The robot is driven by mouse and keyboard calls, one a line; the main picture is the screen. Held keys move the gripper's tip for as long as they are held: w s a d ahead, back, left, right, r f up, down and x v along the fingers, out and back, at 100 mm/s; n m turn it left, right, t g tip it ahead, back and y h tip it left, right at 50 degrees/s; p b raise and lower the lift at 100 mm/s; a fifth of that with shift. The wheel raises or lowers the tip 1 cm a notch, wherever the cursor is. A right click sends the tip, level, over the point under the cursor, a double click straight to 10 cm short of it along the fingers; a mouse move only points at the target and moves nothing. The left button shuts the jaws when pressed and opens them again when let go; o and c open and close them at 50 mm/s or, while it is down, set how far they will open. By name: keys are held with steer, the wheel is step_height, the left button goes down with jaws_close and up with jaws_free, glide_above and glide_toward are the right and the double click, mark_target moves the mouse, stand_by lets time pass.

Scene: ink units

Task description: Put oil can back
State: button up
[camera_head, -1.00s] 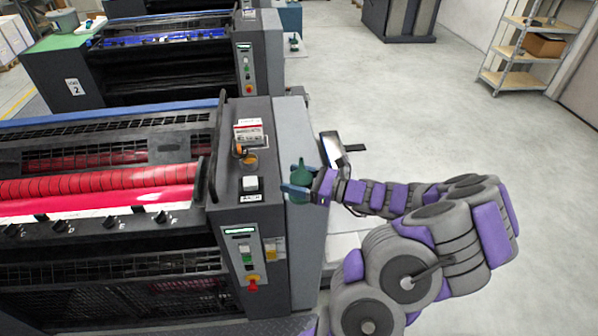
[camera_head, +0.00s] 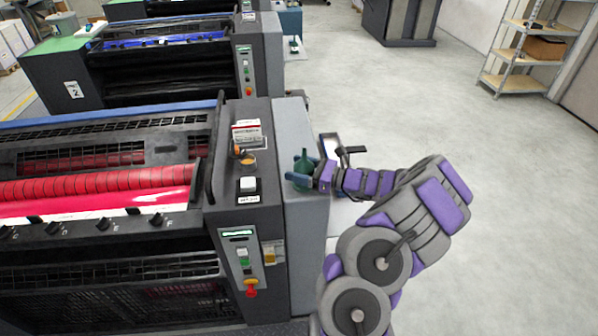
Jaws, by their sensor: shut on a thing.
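The oil can (camera_head: 303,166) is a small dark green can with a narrow spout pointing up. It is at the right end of the red-roller press, over the grey side cabinet (camera_head: 290,128). My gripper (camera_head: 302,172) is shut on the can, with its blue-grey fingers on either side of it. The can looks upright. I cannot tell whether its base touches the cabinet top. The fingers hide part of its body.
The press control column (camera_head: 246,200) with a raised white switch (camera_head: 248,184) stands left of the can. A tray-like metal part (camera_head: 330,148) is just right of it. A second press (camera_head: 165,60) stands behind.

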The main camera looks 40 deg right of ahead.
steer(key=shift+a, duration=0.15)
steer(key=o, duration=1.3)
steer(key=shift+f, duration=0.1)
steer(key=shift+o, duration=0.2)
steer(key=p+v, duration=0.2)
steer(key=v, duration=1)
